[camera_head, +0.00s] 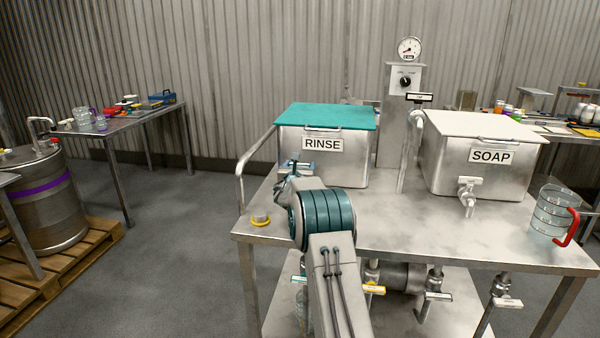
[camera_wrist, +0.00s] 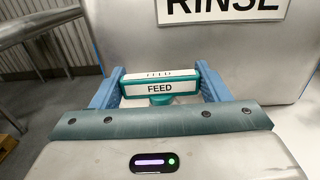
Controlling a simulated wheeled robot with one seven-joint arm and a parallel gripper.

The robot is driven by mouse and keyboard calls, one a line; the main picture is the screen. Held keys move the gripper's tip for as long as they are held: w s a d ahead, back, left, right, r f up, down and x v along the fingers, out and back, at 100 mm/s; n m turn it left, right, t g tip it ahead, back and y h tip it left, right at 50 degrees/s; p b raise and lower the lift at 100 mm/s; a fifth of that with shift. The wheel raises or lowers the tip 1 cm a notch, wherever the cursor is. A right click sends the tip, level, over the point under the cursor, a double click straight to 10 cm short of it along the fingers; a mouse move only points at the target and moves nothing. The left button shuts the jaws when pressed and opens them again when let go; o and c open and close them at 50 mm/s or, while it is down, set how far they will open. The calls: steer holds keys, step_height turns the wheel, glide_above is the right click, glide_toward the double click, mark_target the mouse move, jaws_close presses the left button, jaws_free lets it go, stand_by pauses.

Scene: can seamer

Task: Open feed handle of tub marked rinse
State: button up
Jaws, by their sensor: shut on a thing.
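The rinse tub (camera_head: 350,164) is a steel box with a teal lid (camera_head: 325,117) and a RINSE label on its front. In the wrist view its steel front (camera_wrist: 140,35) fills the background. The feed handle (camera_wrist: 160,88) is a teal bar with white FEED labels, lying level across the picture in front of the tub. My gripper (camera_wrist: 160,92) is shut on the feed handle, one blue finger at each end of the bar. In the head view my arm hides most of the handle, and my gripper (camera_head: 296,168) is at the tub's lower left front.
The soap tub (camera_head: 440,172) with its own tap (camera_head: 469,194) stands to the right. A clear jug (camera_head: 551,216) with a red handle is at the table's right. A bent steel rail (camera_head: 241,180) stands left of the rinse tub.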

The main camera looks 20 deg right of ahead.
steer(key=shift+d+f+n+t+y+b, duration=0.1)
steer(key=shift+f+n+t+y+b, duration=0.3)
steer(key=shift+b, duration=1.7)
steer(key=shift+d+r+n+t+y+b, duration=0.15)
steer(key=shift+n+y+b, duration=0.5)
steer(key=shift+b, duration=1.5)
steer(key=shift+a+f+n+t+y+b, duration=0.1)
steer(key=shift+f+n+t+y+b, duration=0.2)
steer(key=shift+y+b, duration=1.2)
steer(key=n+y+b, duration=0.1)
steer(key=b, duration=0.6)
steer(key=shift+r+n+t+b, duration=0.15)
steer(key=shift+n+t+b, duration=0.1)
steer(key=shift+t+b, duration=0.1)
steer(key=shift+r+n+y+b, duration=0.1)
steer(key=shift+n+y+b, duration=0.4)
steer(key=shift+y+b, duration=0.45)
steer(key=shift+r+n+y, duration=0.15)
steer(key=shift+n+y, duration=0.25)
steer(key=shift+y, duration=0.1)
steer(key=shift+r+n+y, duration=0.15)
steer(key=shift+n+y, duration=0.65)
steer(key=shift+y, duration=0.4)
steer(key=shift+y+p, duration=0.4)
steer(key=shift+n+y, duration=0.4)
steer(key=shift+n, duration=0.1)
steer(key=o, duration=0.9)
steer(key=shift+o, duration=0.4)
